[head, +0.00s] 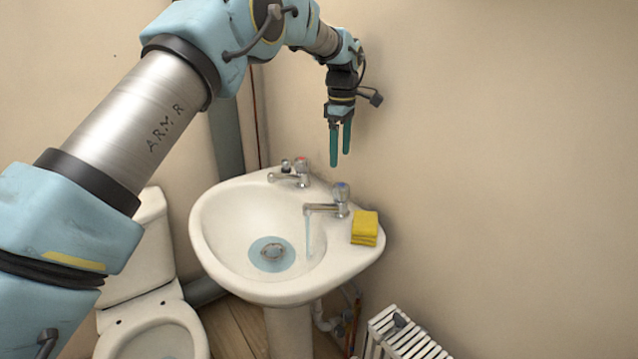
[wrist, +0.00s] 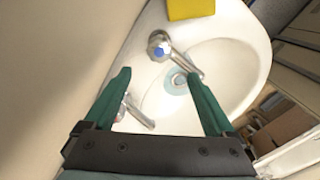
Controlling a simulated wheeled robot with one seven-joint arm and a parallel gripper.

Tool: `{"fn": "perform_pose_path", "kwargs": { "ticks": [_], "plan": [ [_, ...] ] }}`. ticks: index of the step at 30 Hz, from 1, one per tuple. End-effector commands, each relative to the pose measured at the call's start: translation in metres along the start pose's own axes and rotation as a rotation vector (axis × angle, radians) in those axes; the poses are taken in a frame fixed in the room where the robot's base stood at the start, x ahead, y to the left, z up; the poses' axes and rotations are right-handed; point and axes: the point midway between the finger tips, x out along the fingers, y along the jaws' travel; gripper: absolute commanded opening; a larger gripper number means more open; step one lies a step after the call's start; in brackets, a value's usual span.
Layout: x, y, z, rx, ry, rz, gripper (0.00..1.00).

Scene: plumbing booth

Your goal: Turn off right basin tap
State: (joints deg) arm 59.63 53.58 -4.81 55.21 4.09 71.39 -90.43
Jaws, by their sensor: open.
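The right basin tap (head: 341,199) has a chrome body and a blue-marked top, and a stream of water (head: 309,234) runs from its spout into the basin (head: 215,235). It also shows in the wrist view (wrist: 159,47), beyond my fingertips and between them. The left tap (head: 301,172) has a red mark, and no water shows under its spout. In the wrist view it is partly hidden behind my left finger. My gripper (head: 340,144) has green fingers pointing down. It is open and empty, above the back of the basin and apart from both taps.
A stack of yellow cloths or sponges (head: 365,228) lies on the basin rim right of the right tap. The wall is close behind the taps. A toilet (head: 150,320) stands at lower left and a white radiator (head: 400,335) at lower right.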

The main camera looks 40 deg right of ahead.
Motion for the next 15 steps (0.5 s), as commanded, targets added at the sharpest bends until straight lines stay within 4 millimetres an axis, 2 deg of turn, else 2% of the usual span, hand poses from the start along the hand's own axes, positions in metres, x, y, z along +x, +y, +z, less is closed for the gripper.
{"fn": "perform_pose_path", "kwargs": {
  "ticks": [2, 7, 15],
  "plan": [
    [0.002, 0.002, 0.006, -0.006, 0.000, -0.001, 0.90],
    [0.017, 0.002, 0.006, -0.010, 0.000, -0.004, 0.90],
    [0.065, 0.002, 0.006, -0.009, 0.000, -0.004, 0.90]
  ]
}}
